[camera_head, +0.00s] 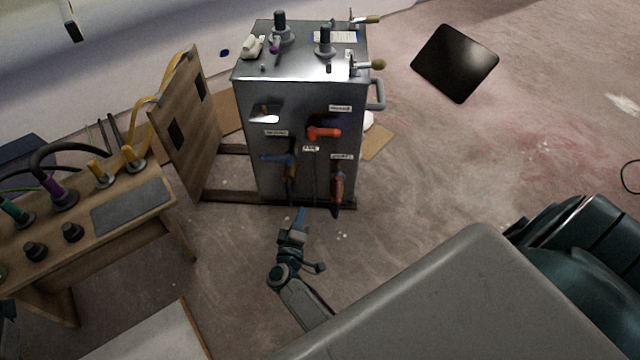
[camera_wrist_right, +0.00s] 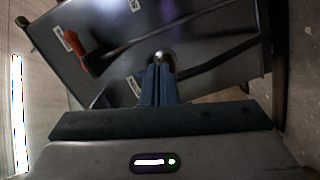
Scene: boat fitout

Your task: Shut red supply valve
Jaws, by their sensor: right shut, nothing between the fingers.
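A grey metal cabinet (camera_head: 305,100) stands on the floor with valve handles on its front face. An orange-red lever handle (camera_head: 323,132) lies roughly level at the upper right of that face. A second, darker red handle (camera_head: 337,187) hangs downward below it. The labels are too small to read, so I cannot tell which is the supply valve. My right gripper (camera_head: 300,217) is shut and empty, low in front of the cabinet. In the right wrist view its blue fingers (camera_wrist_right: 158,85) are together below a round metal fitting, and a red handle (camera_wrist_right: 90,58) shows at upper left.
A blue lever (camera_head: 277,158) sits left on the cabinet face. A wooden panel (camera_head: 188,125) and a wooden bench (camera_head: 100,235) with plugs and cables stand at left. A grey handle (camera_head: 377,95) sticks out at the cabinet's right. The floor right of the cabinet is mostly clear.

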